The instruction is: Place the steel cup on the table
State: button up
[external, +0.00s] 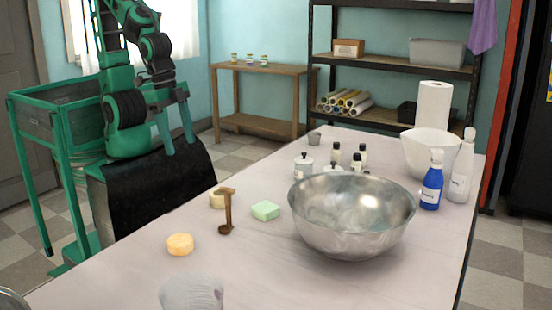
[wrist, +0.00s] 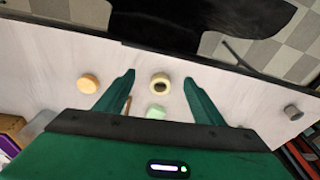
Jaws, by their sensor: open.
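A small grey cup (external: 314,138), which looks like the steel cup, stands on the far end of the white table (external: 120,275). It also shows in the wrist view (wrist: 292,112) at the right, near the table's edge. My gripper (external: 178,147) is raised at the left, beyond the table's long side, with its fingers pointing down. In the wrist view my gripper (wrist: 159,77) is open with nothing between its fingers. The cup is well to the right of the fingers there and apart from them.
A large metal bowl (external: 352,215) fills the table's middle right. An orange soap (external: 180,244), a pale yellow soap (external: 217,199), a green soap (external: 265,210) and a wooden tool (external: 227,212) lie nearer my side. Several small bottles (external: 336,152) stand near the cup.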

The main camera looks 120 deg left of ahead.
jog(key=s+d+r+m+g, duration=0.1)
jog(key=s+d+r+m, duration=0.1)
jog(key=s, duration=0.5)
jog(key=s+d+r+m+g, duration=0.1)
jog(key=s+d+r+m, duration=0.1)
jog(key=s+d+m, duration=0.3)
jog(key=shift+s+r+m+h, duration=0.15)
jog(key=shift+s+m+h, duration=0.15)
jog(key=shift+s, duration=0.85)
